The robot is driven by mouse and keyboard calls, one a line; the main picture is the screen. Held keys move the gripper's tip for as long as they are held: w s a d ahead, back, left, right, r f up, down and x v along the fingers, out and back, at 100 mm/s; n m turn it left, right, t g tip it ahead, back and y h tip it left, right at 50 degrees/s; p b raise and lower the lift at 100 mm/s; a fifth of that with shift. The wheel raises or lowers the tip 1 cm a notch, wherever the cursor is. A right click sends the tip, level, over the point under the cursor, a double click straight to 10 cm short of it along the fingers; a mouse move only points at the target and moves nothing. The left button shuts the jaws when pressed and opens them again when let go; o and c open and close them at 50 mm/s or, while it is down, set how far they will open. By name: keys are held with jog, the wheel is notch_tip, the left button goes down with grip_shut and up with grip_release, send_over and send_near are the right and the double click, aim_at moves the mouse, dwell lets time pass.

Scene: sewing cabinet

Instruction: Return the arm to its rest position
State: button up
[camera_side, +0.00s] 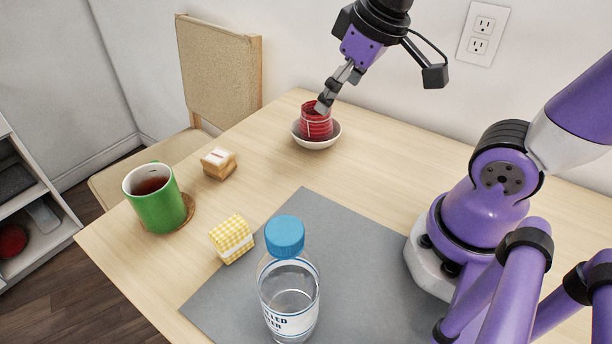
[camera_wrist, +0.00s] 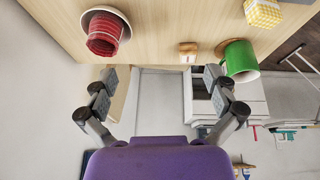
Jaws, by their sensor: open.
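My gripper (camera_side: 324,103) hangs at the back of the table, its fingertips overlapping the top of a red ribbed roll (camera_side: 316,126) in the side view. In the wrist view my gripper (camera_wrist: 161,76) has its two fingers spread wide with nothing between them. The red roll (camera_wrist: 103,36) shows there at upper left, apart from the fingers. It sits in a white bowl (camera_side: 308,145), whose rim also shows in the wrist view (camera_wrist: 88,13).
A green mug (camera_side: 160,210) of dark drink stands on a coaster. Near it are a small tan block (camera_side: 218,163) and a yellow checked block (camera_side: 232,240). A blue-capped bottle (camera_side: 288,295) stands on the grey mat (camera_side: 340,235). A chair (camera_side: 215,75) is behind the table.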

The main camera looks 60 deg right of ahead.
jog(key=shift+s+a+f+m+t, duration=0.2)
jog(key=shift+s+a+f, duration=0.2)
jog(key=shift+s, duration=0.25)
jog(key=shift+s+a+f+m+t, duration=0.1)
jog(key=shift+s+a+f+t, duration=0.1)
jog(key=shift+s+a+f, duration=0.3)
